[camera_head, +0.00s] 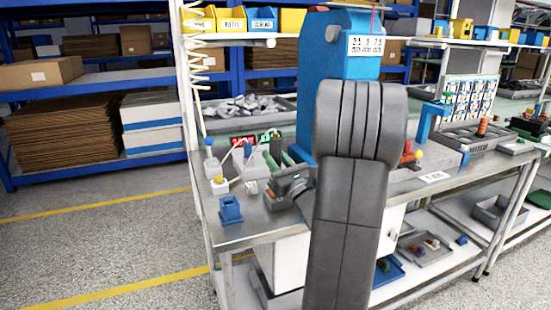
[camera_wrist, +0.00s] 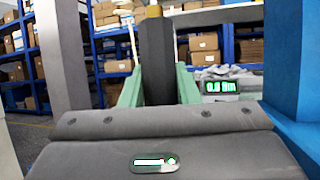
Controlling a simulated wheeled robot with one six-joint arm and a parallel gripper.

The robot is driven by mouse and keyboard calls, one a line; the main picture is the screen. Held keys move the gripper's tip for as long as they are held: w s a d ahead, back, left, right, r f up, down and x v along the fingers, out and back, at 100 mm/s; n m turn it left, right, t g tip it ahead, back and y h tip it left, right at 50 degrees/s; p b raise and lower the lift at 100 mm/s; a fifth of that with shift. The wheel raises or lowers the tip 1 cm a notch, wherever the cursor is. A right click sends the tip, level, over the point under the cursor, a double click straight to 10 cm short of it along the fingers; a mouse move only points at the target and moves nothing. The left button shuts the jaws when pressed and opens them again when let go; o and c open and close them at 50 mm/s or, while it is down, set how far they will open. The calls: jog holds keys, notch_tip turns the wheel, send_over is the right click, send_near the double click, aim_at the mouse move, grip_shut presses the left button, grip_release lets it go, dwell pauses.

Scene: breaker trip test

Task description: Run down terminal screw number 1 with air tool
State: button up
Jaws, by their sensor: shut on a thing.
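My gripper (camera_wrist: 158,88) has green fingers, shut on a dark upright cylinder, which appears to be the air tool (camera_wrist: 156,55), with a yellow fitting at its top. In the head view my gripper (camera_head: 284,158) is over the left part of the steel bench, left of the blue machine, partly behind my arm. The tool's lower end is hidden in the wrist view. A readout (camera_wrist: 222,87) there shows 0.0 Nm in green. I cannot make out terminal screw number 1 or its contact with the tool; small grey blocks beside the gripper are unclear.
The tall blue machine (camera_head: 326,60) stands close right of my gripper. A blue holder (camera_head: 230,210) sits at the bench's front left. A pale coiled hose (camera_head: 196,75) hangs at left. A grey tray of metal parts (camera_head: 252,107) lies behind. The aisle floor at left is clear.

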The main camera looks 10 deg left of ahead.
aim_at(276, 137)
jog(key=shift+f+b, duration=0.45)
dwell(1.1)
jog(key=shift+r, duration=0.1)
dwell(0.6)
notch_tip(276, 137, up, 7)
jog(key=p, duration=0.4)
jog(key=shift+r+p, duration=0.15)
jog(key=shift+p, duration=0.2)
